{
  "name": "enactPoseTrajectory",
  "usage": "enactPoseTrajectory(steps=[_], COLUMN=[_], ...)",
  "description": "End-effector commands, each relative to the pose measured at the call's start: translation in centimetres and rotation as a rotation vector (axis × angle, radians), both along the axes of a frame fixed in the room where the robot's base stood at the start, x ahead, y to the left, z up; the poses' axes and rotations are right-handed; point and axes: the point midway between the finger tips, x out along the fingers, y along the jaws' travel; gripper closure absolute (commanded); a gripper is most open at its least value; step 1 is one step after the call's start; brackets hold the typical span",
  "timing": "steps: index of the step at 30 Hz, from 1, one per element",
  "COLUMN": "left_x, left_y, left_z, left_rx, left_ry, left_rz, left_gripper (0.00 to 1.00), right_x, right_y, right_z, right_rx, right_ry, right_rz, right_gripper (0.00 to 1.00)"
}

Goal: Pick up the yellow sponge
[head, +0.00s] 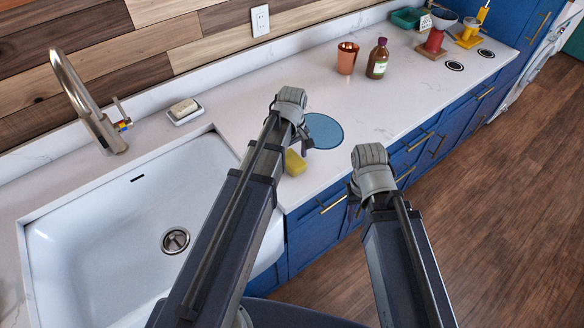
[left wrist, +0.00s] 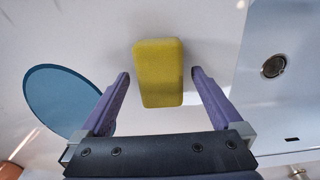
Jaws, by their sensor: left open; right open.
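The yellow sponge (head: 295,163) lies on the white counter between the sink and a blue round mat, partly hidden by my left arm in the head view. In the left wrist view the sponge (left wrist: 158,73) lies ahead of my left gripper (left wrist: 159,76), with its near end between the two fingertips. The fingers are apart, with a gap on each side of the sponge. My left gripper (head: 301,146) is mostly hidden behind its own wrist in the head view. My right arm reaches over the counter's front edge; its gripper fingers are hidden behind its wrist.
The blue mat (head: 323,131) lies beside the sponge. The white sink (head: 100,250) is to the left, with a faucet (head: 88,105) and a soap dish (head: 186,116) behind it. A copper cup (head: 347,58) and a brown bottle (head: 378,60) stand further back. The counter's middle is clear.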

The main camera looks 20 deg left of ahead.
Motion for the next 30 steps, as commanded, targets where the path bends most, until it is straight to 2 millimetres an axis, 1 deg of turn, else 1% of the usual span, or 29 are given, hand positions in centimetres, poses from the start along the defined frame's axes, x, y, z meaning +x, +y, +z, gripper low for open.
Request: enactPoseTrajectory(steps=[1,2,10,30], left_x=[0.0,0.0,0.0,0.0], left_y=[0.01,0.02,0.04,0.04], left_z=[-1.02,-1.14,-0.99,-1.0], left_rx=[0.0,0.0,0.0,0.0], left_ry=[0.0,0.0,0.0,0.0], left_rz=[0.0,0.0,0.0,0.0], left_gripper=[0.0,0.0,0.0,0.75], right_x=[0.0,0.0,0.0,0.0], right_y=[0.0,0.0,0.0,0.01], right_z=[-1.02,-1.14,-0.99,-1.0], right_rx=[0.0,0.0,0.0,0.0], right_ry=[0.0,0.0,0.0,0.0], right_rz=[0.0,0.0,0.0,0.0], right_gripper=[0.5,0.5,0.5,0.5])
